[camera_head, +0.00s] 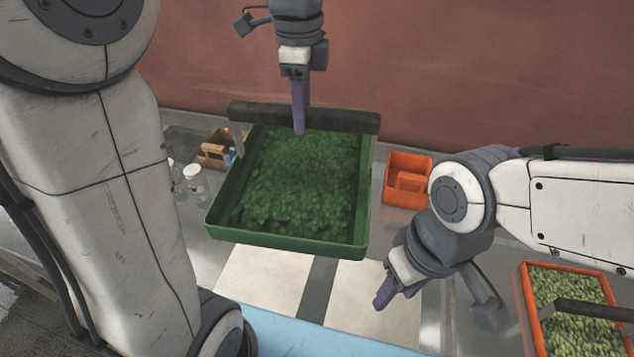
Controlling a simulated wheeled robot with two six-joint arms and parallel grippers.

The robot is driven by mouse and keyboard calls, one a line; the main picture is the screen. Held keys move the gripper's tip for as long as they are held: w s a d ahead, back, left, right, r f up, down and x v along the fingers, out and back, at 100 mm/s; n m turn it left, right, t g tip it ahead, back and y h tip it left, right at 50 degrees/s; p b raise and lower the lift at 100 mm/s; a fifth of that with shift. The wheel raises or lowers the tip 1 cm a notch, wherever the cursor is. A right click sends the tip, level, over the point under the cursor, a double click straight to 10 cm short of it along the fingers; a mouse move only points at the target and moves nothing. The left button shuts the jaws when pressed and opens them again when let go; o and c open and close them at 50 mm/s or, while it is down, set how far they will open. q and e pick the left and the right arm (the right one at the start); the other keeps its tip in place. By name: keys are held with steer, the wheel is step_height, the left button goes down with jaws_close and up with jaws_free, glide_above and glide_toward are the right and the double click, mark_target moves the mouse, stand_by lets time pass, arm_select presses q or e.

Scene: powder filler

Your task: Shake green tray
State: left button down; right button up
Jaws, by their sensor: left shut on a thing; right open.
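The green tray (287,238) is in the middle of the head view, filled with green leafy pieces. It has a dark handle bar (345,120) along its far edge. My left gripper (299,125) is at the middle of this bar, shut on the tray by its handle. The tray looks raised above the counter. My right gripper (383,292) is open and empty, to the right of the tray's near corner and apart from it. Its fingers are seen nearly edge-on.
An orange container (407,181) stands right of the tray. An orange tray (528,318) of paler green pieces with a dark bar is at the lower right. Clear jars (194,183) and a brown caddy (213,152) stand to the left. A reddish wall (480,70) is behind.

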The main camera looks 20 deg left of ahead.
arm_select(q)
steer(key=shift+a, duration=1.05)
steer(key=d, duration=0.5)
steer(key=shift+a, duration=0.1)
